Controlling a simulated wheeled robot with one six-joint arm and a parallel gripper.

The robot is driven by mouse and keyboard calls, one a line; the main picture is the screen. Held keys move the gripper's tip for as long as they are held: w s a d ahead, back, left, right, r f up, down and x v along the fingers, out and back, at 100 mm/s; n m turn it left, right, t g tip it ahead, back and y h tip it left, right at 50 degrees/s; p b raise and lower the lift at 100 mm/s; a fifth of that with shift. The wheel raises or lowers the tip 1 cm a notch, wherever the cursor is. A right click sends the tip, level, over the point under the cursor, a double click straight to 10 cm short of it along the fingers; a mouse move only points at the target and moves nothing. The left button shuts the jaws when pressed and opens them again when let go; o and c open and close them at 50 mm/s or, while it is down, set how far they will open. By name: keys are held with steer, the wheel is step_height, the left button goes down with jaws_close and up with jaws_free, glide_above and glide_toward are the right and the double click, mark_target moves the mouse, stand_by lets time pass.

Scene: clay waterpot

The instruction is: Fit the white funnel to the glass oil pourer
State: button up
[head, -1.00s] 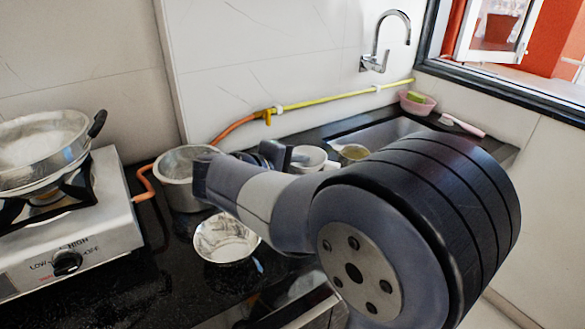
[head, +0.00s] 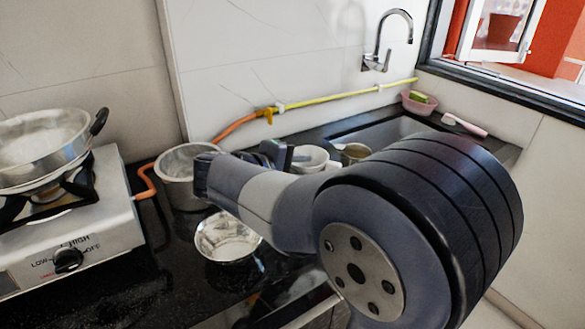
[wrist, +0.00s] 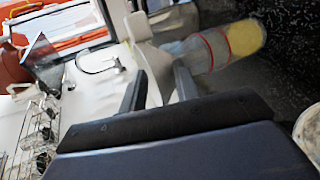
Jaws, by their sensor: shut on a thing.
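The white funnel (wrist: 152,60) is between the two fingers of my gripper (wrist: 159,75) in the wrist view. The glass oil pourer (wrist: 203,51), with a yellow end (wrist: 245,38), lies across the picture just right of the funnel. I cannot tell whether funnel and pourer touch. In the head view my arm covers much of the work area, and neither funnel nor pourer can be made out there.
A stove (head: 90,225) with a pan (head: 40,145) stands at left. A metal pot (head: 180,185) and a shiny bowl (head: 225,238) are close to my arm. A white bowl (head: 310,157) and a metal cup (head: 354,153) stand behind it, before the sink (head: 385,130).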

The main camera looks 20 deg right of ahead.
steer(key=o, duration=1.1)
steer(key=p+v, duration=0.1)
steer(key=v, duration=1)
steer(key=b+x, duration=0.1)
steer(key=x, duration=1)
steer(key=shift+r, duration=0.15)
steer(key=shift+s, duration=0.1)
